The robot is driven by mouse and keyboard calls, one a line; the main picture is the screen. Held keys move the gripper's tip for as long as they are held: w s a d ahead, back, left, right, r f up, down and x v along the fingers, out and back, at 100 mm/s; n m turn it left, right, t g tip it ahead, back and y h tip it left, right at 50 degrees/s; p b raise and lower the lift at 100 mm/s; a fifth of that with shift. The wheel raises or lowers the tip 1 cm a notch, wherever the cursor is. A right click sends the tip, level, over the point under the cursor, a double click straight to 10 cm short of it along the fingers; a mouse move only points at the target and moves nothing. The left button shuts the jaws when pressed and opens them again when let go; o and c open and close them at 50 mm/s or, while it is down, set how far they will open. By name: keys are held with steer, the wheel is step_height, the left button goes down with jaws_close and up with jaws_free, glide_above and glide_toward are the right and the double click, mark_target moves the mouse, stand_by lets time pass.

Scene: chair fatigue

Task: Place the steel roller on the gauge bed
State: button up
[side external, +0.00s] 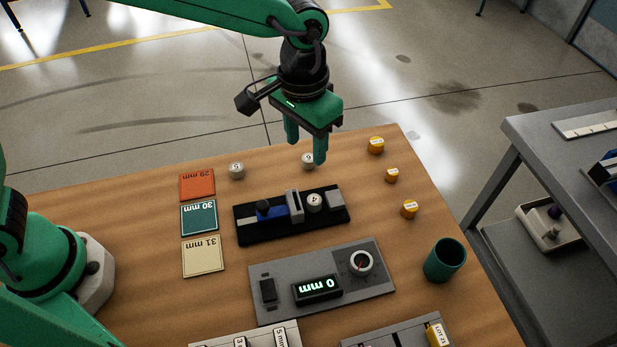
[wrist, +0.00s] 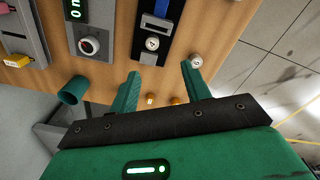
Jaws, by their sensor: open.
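The gauge bed (side external: 290,227) is a black block with a blue slide and a grey upright jaw. A steel roller marked 4 (side external: 314,202) stands on it, right of the jaw; the wrist view shows this roller (wrist: 152,43) too. Another steel roller (side external: 308,160) stands on the table behind the bed, partly hidden by a finger; it also shows in the wrist view (wrist: 196,60). A third steel roller, marked 5 (side external: 237,171), stands further left. My gripper (side external: 306,151) is open and empty, pointing down above the table near the second roller. I cannot tell its exact height.
Orange, teal and cream cards (side external: 203,256) lie left of the bed. Several yellow-topped pieces (side external: 376,145) stand at right. In front are a grey readout panel (side external: 373,283) showing 0 mm, a green cup (side external: 444,261) and trays (side external: 384,333). A grey bench (side external: 560,128) stands apart at right.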

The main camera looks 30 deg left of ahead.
steer(key=a+r+t, duration=0.1)
steer(key=a+r, duration=0.4)
steer(key=a, duration=0.3)
steer(key=s+a+r+n+t, duration=0.1)
steer(key=s+a+r+t, duration=0.1)
steer(key=s+a, duration=0.5)
steer(key=s+a+r+n+t, duration=0.2)
steer(key=s+a, duration=0.6)
steer(key=a, duration=0.5)
steer(key=shift+a, duration=0.2)
